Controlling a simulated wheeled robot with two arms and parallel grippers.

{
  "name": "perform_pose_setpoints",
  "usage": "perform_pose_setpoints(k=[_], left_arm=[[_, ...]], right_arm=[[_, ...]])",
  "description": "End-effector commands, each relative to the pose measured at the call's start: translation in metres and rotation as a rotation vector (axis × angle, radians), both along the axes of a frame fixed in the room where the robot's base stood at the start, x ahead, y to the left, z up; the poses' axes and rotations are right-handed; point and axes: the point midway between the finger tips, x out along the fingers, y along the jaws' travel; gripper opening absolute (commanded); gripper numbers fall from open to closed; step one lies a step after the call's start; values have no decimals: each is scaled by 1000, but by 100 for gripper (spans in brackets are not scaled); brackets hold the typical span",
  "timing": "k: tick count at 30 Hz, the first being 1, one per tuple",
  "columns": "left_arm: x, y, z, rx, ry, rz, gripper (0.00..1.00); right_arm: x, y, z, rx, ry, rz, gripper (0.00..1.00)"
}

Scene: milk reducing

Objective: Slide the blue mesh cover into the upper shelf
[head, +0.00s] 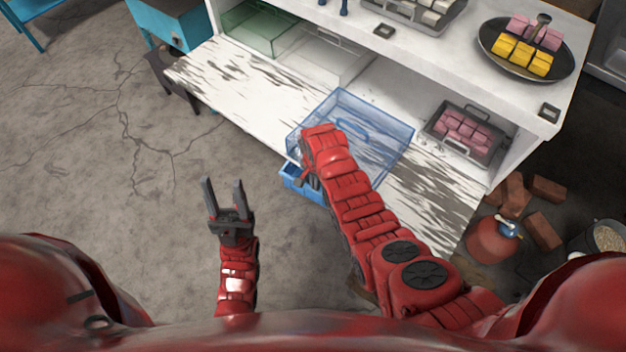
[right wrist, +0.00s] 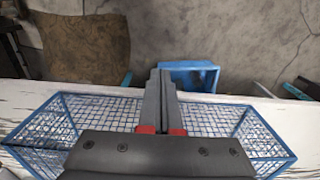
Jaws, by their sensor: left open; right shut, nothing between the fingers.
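The blue mesh cover (head: 372,122) is a see-through box on the worn white shelf board, partly sticking out toward the front edge. It also shows in the right wrist view (right wrist: 105,108), spread on both sides of my right gripper. My right gripper (right wrist: 161,78) is shut and empty, its fingers over the cover's front side; I cannot tell if they touch. In the head view, my red right forearm hides most of this gripper and part of the cover. My left gripper (head: 223,183) is open and empty, over the floor left of the cover.
The white unit's top (head: 440,48) carries a black pan (head: 562,68) with pink and yellow blocks. A dark tray of pink blocks (head: 462,132) stands right of the cover. A green clear box (head: 262,32) stands at left.

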Motion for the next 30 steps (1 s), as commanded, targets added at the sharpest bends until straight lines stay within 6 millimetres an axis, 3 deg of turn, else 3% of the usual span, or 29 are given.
perform_pose_setpoints(k=[8, 26, 30], left_arm=[[0, 0, 5, 0, 0, 0, 50], [0, 0, 6, 0, 0, 0, 50], [0, 0, -2, 0, 0, 0, 50]], right_arm=[[18, -11, 2, 0, -3, -2, 0], [23, -17, 0, 1, -1, 0, 0], [26, -19, -2, 1, -2, -2, 0]])
